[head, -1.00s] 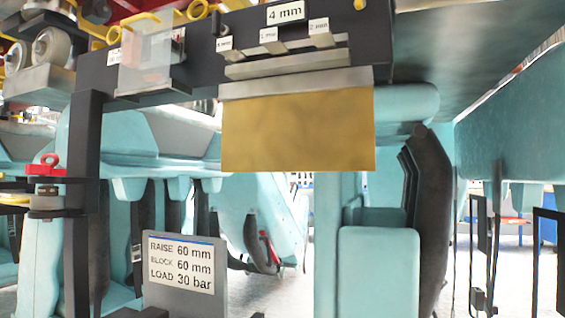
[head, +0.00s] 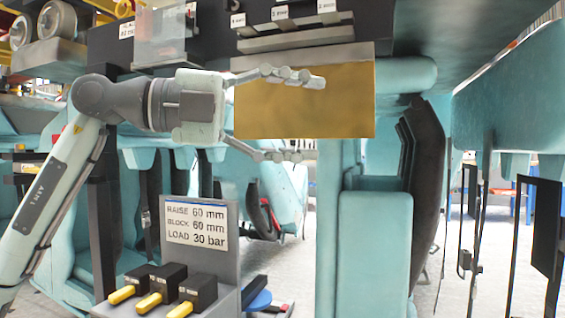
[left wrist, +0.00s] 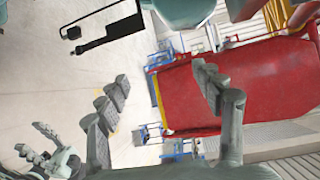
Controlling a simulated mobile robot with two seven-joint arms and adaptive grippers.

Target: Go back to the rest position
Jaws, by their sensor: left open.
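My left gripper (head: 312,119) is in the head view, its arm coming in from the left. Its two fingers are spread apart with nothing between them. It appears in front of the brass-coloured plate (head: 350,100), overlapping it in the picture; I cannot tell the gap. In the left wrist view its two fingers (left wrist: 160,88) stand apart and empty. Another grey gripper (left wrist: 45,148), which looks like my right one, shows at the lower left of that view. Its finger opening is unclear. It is not in the head view.
A sign panel (head: 195,221) and three yellow-handled black levers (head: 150,302) are below my left arm. A dark shelf with labelled metal pieces (head: 295,35) is above. A teal post (head: 375,240) stands right of centre. The left wrist view shows a red body (left wrist: 265,85).

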